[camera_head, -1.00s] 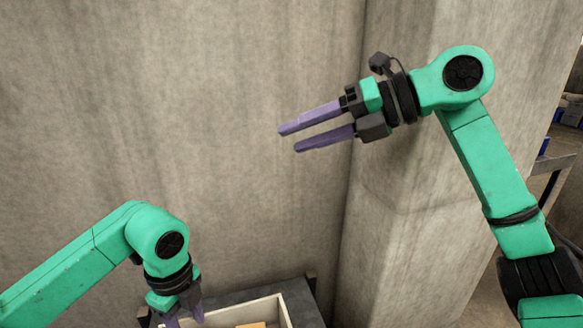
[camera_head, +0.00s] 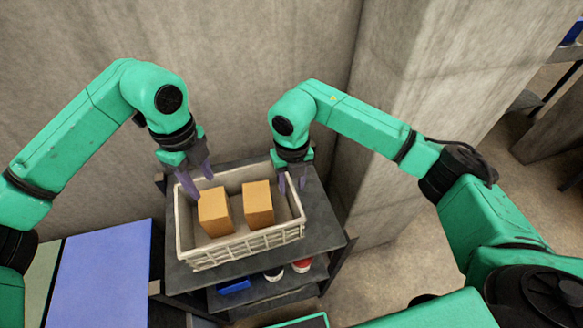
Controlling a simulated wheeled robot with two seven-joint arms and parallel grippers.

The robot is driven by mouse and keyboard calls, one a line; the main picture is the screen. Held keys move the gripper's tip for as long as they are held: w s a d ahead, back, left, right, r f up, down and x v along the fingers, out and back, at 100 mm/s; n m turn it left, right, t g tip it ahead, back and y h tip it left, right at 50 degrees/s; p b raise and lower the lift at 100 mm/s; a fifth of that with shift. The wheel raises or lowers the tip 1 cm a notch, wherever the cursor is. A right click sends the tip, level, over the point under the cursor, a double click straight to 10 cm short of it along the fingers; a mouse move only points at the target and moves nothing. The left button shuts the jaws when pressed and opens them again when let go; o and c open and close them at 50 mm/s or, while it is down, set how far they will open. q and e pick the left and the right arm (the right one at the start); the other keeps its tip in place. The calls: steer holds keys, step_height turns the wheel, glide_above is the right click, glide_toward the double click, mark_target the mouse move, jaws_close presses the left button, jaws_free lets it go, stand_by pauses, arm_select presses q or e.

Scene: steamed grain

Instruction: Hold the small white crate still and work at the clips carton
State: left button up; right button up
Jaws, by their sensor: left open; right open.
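The small white crate (camera_head: 246,247) stands on a dark shelf top, with lattice sides. Two plain orange-brown cartons stand inside it, a left carton (camera_head: 214,213) and a right carton (camera_head: 258,205). No label is readable, so I cannot tell which is the clips carton. My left gripper (camera_head: 203,187) is open, pointing down at the crate's back left, close behind the left carton. My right gripper (camera_head: 292,189) is open, pointing down at the crate's right wall, its fingers apparently on either side of that wall. Contact cannot be made out.
The dark shelf top (camera_head: 325,232) has a bare strip right of the crate. A lower shelf holds a blue item (camera_head: 234,286) and a red-and-white container (camera_head: 302,265). A blue panel (camera_head: 100,275) lies at left. A concrete wall and pillar (camera_head: 400,110) stand close behind.

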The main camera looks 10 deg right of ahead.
mark_target(291, 199)
step_height(291, 199, down, 7)
steer(key=shift+f, duration=0.2)
jaws_close()
steer(key=shift+w, duration=0.1)
stand_by(1.2)
